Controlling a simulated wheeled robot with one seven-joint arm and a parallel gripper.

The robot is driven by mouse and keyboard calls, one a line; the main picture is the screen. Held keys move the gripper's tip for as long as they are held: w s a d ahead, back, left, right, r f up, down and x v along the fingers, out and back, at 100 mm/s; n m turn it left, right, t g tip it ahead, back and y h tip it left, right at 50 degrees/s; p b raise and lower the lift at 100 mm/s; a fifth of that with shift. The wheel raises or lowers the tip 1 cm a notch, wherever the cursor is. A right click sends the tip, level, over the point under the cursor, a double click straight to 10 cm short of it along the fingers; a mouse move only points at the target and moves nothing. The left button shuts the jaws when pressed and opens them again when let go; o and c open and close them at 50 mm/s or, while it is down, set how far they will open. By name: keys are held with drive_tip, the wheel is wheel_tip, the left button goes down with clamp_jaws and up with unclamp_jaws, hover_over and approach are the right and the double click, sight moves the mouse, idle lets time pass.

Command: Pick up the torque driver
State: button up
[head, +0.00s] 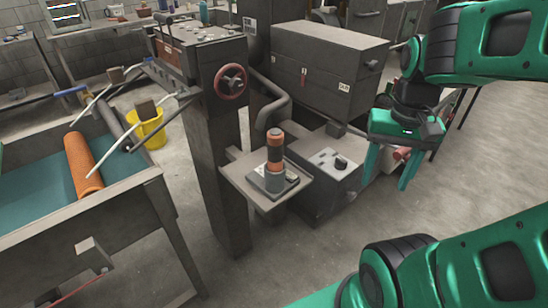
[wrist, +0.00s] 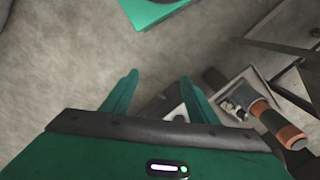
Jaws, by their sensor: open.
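The driver's lower end is hidden in the holder.
The small shelf (head: 300,188) juts from a dark machine column (head: 222,150) with a red handwheel (head: 231,82). A grey box with a knob (head: 333,162) stands close to its right. Floor at right is clear.

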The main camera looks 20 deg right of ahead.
drive_tip(key=w+a+r+m, duration=0.2)
drive_tip(key=w+a+r, duration=0.1)
drive_tip(key=w, duration=0.3)
drive_tip(key=w+a+r+m, duration=0.2)
drive_tip(key=w+a+m, duration=0.15)
drive_tip(key=w, duration=0.35)
drive_tip(key=m, duration=0.3)
approach(275, 147)
drive_tip(key=shift+w+d+f, duration=0.3)
drive_tip(key=shift+w+f, duration=0.05)
drive_tip(key=shift+w, duration=0.2)
drive_tip(key=shift+w+d+f, duration=0.25)
drive_tip(key=shift+w+f, duration=0.1)
drive_tip(key=shift+w, duration=0.15)
drive_tip(key=shift+a+f+m, duration=0.1)
drive_tip(key=shift+f+m, duration=0.15)
wheel_tip(275, 147, down, 10)
drive_tip(key=shift+f, duration=0.1)
drive_tip(key=c, duration=1.3)
drive_tip(key=shift+o, duration=0.2)
